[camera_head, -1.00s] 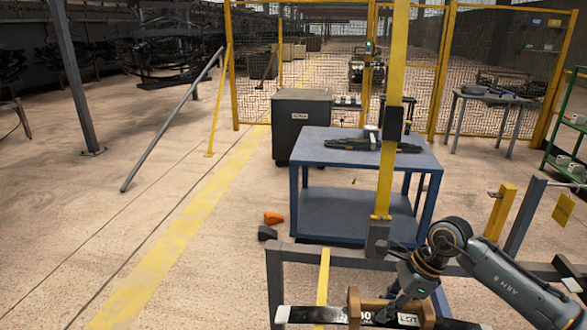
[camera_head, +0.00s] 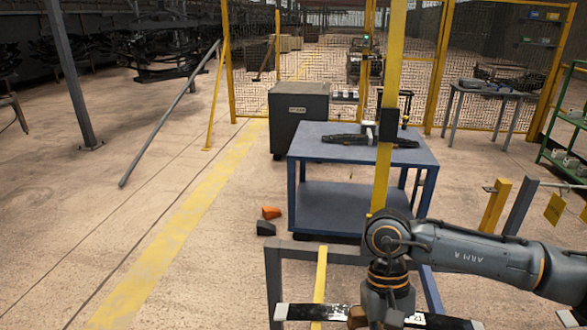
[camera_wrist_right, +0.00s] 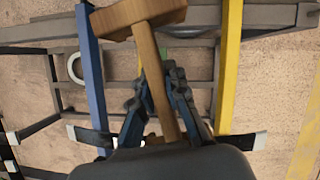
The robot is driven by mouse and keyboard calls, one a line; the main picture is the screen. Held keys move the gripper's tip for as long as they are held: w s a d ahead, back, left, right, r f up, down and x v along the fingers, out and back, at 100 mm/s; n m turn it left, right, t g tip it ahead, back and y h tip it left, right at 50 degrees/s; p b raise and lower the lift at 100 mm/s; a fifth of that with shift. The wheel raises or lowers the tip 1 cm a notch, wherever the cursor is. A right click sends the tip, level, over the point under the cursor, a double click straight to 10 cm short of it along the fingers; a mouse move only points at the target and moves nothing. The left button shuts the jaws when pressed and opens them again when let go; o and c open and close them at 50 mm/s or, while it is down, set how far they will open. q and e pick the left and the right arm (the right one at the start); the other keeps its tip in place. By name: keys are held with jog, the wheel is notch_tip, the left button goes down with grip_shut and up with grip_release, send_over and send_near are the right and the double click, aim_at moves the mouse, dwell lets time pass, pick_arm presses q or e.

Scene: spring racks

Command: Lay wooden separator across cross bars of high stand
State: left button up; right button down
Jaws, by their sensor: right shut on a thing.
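The wooden separator (camera_wrist_right: 138,14) is a T-shaped, mallet-like piece, and its head lies at the top of the right wrist view. My right gripper (camera_wrist_right: 158,85) is shut on its shaft. In the head view a small brown part of it (camera_head: 357,316) shows beside my right gripper (camera_head: 388,318), whose fingertips are mostly hidden. The grey stand frame (camera_head: 274,275) is below, with a yellow bar (camera_head: 321,278) and a blue bar (camera_wrist_right: 90,65) in the wrist view. The separator is seen over the space between these bars; its height above them is unclear. My left gripper is not in view.
A black strip with white marks (camera_head: 310,313) crosses the stand below my gripper. A blue table (camera_head: 310,140) stands behind, with dark parts on it. A tall yellow post (camera_head: 390,90) rises before it.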

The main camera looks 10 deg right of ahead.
jog(key=w+m+y+p, duration=0.1)
jog(key=w+m+p, duration=0.1)
jog(key=w+m, duration=0.1)
jog(key=w+a+r+m+t+y+p, duration=0.1)
jog(key=w+m+p, duration=0.1)
jog(key=m, duration=0.1)
jog(key=w+r+m+y+p, duration=0.1)
jog(key=w+m+p, duration=0.2)
jog(key=shift+w+a+t+y, duration=0.3)
jog(key=shift+w+a, duration=0.05)
jog(key=w+d+f+m+t+y+p, duration=0.1)
jog(key=w+d+m+t+p, duration=0.3)
jog(key=m, duration=0.8)
jog(key=w+d+f+p, duration=0.1)
jog(key=w+d, duration=0.1)
jog(key=d, duration=0.1)
jog(key=shift+w+d, duration=0.3)
jog(key=shift+d, duration=0.1)
jog(key=shift+f, duration=0.1)
notch_tip(320, 180, down, 7)
jog(key=b, duration=0.7)
jog(key=shift+f+b, duration=0.35)
